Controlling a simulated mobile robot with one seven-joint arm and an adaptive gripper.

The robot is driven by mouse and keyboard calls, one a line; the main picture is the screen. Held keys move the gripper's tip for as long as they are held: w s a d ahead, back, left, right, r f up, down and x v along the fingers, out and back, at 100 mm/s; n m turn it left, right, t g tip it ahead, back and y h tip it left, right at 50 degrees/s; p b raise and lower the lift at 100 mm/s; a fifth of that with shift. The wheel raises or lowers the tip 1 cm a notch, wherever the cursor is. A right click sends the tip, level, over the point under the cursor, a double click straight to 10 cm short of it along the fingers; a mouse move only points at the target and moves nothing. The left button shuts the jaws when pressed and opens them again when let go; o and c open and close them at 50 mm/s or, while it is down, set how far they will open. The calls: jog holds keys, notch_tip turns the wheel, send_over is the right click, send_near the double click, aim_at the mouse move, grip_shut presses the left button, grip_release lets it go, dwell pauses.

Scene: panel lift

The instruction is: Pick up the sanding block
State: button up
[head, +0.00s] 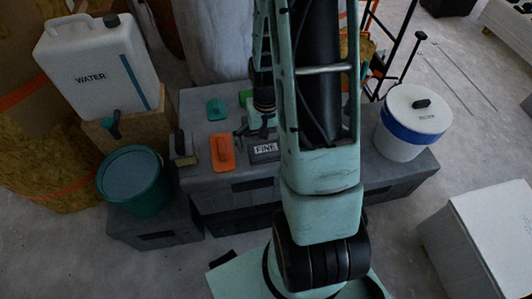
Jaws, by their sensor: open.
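A dark grey block with a white label reading FINE (264,149) lies on the grey case's lid; it looks like the sanding block. Its right end is hidden behind my arm. My gripper (254,131) hangs just behind the block in the picture, pointing down, with its fingers apart and nothing seen between them. I cannot tell its height above the lid.
A teal bucket (134,181) and water canister (98,72) stand left, a white bucket (413,122) right.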

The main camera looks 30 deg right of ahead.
notch_tip(320, 180, down, 2)
jog(key=shift+f, duration=0.25)
jog(key=c, duration=1.3)
jog(key=shift+r, duration=0.15)
jog(key=shift+r+p, duration=0.6)
jog(key=shift+r, duration=0.25)
jog(key=s+a+r+p, duration=0.1)
jog(key=s+r+p, duration=0.5)
jog(key=p, duration=0.1)
jog(key=s+a+r+p, duration=0.1)
jog(key=s+r+p, duration=0.2)
jog(key=r, duration=0.1)
jog(key=shift+s+a+p, duration=0.15)
jog(key=shift+a+p, duration=0.15)
jog(key=shift+a, duration=0.05)
